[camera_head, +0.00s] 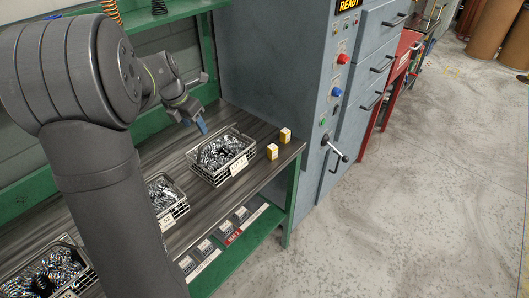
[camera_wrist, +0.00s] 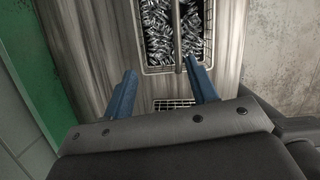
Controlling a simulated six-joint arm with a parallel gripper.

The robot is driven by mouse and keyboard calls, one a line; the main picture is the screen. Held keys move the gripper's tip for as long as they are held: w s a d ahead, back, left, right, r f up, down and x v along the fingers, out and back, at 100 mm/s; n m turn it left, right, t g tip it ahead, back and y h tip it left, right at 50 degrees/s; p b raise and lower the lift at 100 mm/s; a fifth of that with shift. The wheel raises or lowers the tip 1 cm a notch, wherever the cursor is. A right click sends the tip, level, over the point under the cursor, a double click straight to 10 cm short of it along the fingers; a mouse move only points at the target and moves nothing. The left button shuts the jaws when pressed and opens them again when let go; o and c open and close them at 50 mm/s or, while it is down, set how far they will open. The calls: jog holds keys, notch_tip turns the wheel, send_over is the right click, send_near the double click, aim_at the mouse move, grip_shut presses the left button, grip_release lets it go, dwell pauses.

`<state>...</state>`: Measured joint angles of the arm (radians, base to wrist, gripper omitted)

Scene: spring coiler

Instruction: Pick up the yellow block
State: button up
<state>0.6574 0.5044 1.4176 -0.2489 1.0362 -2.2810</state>
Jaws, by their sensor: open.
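Two small yellow blocks with pale faces stand on the bench top near its right end in the head view. One block (camera_head: 285,135) is farther back, and the other block (camera_head: 272,151) is nearer the front edge. My gripper (camera_head: 203,126) is above the bench, to the left of both blocks and behind the wire basket of springs. In the wrist view my gripper (camera_wrist: 163,92) shows two blue fingers spread apart with nothing between them. No yellow block shows in the wrist view.
A wire basket (camera_head: 192,167) full of metal springs stands just left of the blocks, with more baskets further left. A grey machine cabinet (camera_head: 290,60) rises behind the bench's right end. A lower green shelf (camera_head: 232,262) holds small boxes. Open floor lies right.

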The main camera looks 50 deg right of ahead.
jog(key=s+d+m+g+h, duration=0.1)
jog(key=s+d+m, duration=0.3)
jog(key=s+d, duration=0.9)
send_near(272, 147)
jog(key=x, duration=0.4)
jog(key=shift+a+f, duration=0.15)
jog(key=shift+f, duration=0.25)
jog(key=shift+d+x, duration=0.15)
jog(key=shift+x, duration=1.4)
jog(key=shift+d+x, duration=0.15)
jog(key=shift+x, duration=1.35)
jog(key=shift+r, duration=0.15)
jog(key=c, duration=1)
jog(key=shift+c, duration=0.2)
